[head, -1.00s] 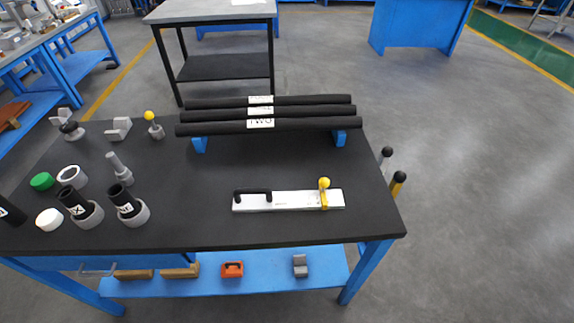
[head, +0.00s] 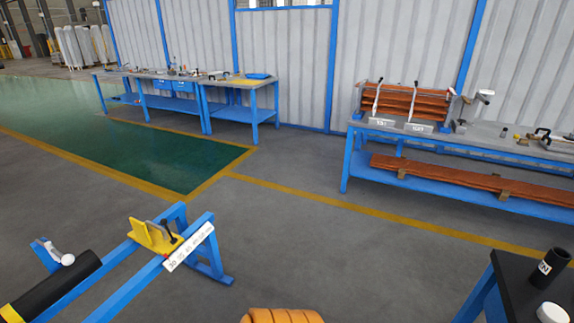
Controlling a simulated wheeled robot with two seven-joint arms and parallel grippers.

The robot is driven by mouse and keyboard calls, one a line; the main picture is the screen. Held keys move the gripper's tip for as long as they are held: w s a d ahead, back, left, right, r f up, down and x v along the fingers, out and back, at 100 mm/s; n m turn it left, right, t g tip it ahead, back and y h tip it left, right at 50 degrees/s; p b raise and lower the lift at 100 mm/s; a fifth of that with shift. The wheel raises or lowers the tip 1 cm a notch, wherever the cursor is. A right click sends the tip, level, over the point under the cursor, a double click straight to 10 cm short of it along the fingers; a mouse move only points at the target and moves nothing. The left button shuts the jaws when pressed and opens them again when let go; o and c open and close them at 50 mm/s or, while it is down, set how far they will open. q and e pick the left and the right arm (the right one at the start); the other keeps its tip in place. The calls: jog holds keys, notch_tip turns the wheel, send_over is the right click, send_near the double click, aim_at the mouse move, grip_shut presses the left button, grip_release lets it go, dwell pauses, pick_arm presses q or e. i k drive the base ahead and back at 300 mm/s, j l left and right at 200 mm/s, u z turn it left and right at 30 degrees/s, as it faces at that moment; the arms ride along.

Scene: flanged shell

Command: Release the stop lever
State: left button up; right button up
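A blue rail stand (head: 211,263) is at the lower left of the head view. A yellow block (head: 149,237) sits on its rails, with a small dark-tipped lever (head: 167,230) standing beside it. A white scale plate (head: 190,247) with black marks is fixed along the near rail. A pale lever with a round white knob (head: 66,259) is farther left, next to a thick black tube (head: 58,288) with a yellow end. I cannot tell which lever is the stop lever, or its exact position. Neither gripper is in view.
A black-topped table (head: 513,300) with a black tube (head: 551,267) and a white cap (head: 551,313) is at the lower right. A blue bench (head: 470,150) with copper-coloured bars is behind it. Open grey floor (head: 330,240) lies between the stand and the benches.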

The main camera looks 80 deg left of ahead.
aim_at(163, 221)
jog(key=u, duration=3.7)
